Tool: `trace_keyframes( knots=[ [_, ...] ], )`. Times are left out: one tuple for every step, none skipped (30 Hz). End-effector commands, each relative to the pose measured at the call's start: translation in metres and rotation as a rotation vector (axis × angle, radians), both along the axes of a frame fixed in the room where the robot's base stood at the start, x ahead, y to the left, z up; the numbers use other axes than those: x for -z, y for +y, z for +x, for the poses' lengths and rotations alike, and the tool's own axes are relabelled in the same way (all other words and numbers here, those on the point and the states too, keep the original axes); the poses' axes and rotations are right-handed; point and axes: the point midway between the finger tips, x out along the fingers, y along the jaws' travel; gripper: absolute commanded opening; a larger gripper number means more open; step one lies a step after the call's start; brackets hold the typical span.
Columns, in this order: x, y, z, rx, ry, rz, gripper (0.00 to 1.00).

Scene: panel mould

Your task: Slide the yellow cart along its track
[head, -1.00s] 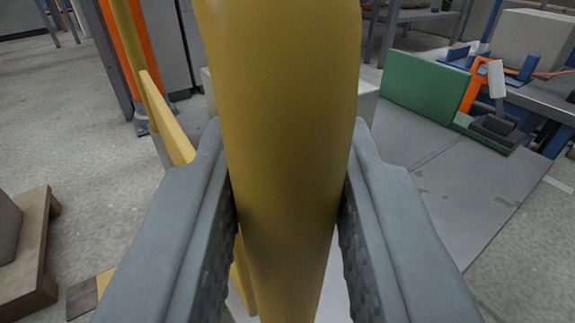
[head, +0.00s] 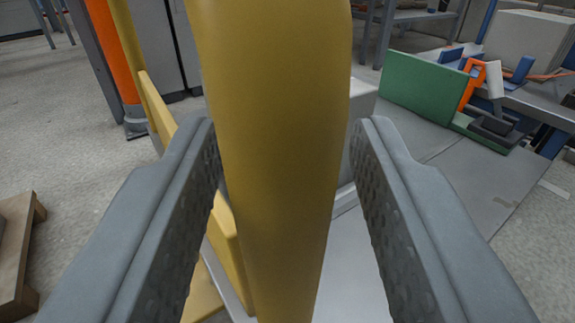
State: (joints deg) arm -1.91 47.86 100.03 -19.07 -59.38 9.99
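A thick yellow upright bar (head: 275,130), likely part of the yellow cart, runs from the top to the bottom of the view. My gripper (head: 287,150) is open, with one grey finger on each side of the bar. A gap shows between the bar and the lower part of each finger. Thinner yellow rails (head: 157,110) show behind the left finger. A lower yellow piece (head: 228,255) stands beside the bar's foot. The bar hides most of what lies behind it, and I cannot make out the track.
A grey metal table (head: 470,180) with a green panel (head: 430,88) and an orange clamp (head: 473,82) lies to the right. A wooden pallet (head: 18,250) is at the lower left. An orange post (head: 112,60) stands at the upper left. Bare floor (head: 70,130) lies left.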

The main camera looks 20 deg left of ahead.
Motion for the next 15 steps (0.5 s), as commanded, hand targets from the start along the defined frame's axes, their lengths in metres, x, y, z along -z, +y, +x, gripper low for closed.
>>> trace_keyframes(
  knots=[
    [0.0001, 0.0001, 0.0000, 0.000, 0.000, 0.000, 0.43],
    [0.0001, 0.0002, -0.0001, 0.000, 0.000, 0.000, 0.43],
    [0.0002, 0.0002, -0.0001, 0.000, 0.000, 0.000, 0.43],
    [0.0003, 0.0003, -0.0001, 0.000, 0.000, 0.000, 0.43],
    [0.0003, 0.0003, -0.0002, 0.000, 0.000, 0.000, 0.43],
    [0.0003, 0.0004, -0.0001, 0.000, 0.000, 0.000, 0.43],
    [0.0004, 0.0004, -0.0003, -0.001, 0.001, 0.000, 0.43],
    [0.0004, 0.0005, -0.0002, -0.001, 0.001, 0.000, 0.43],
    [0.0004, 0.0005, -0.0003, -0.001, 0.001, 0.000, 0.43],
    [0.0004, 0.0005, -0.0003, -0.001, 0.001, 0.000, 0.43],
    [0.0005, 0.0005, -0.0003, -0.001, 0.001, 0.000, 0.43],
    [0.0005, 0.0005, -0.0003, -0.001, 0.001, 0.000, 0.43],
    [0.0005, 0.0005, -0.0003, -0.001, 0.001, 0.000, 0.43],
    [0.0005, 0.0005, -0.0003, -0.001, 0.001, 0.000, 0.43],
    [0.0005, 0.0006, -0.0003, -0.001, 0.001, 0.000, 0.43]
  ],
)
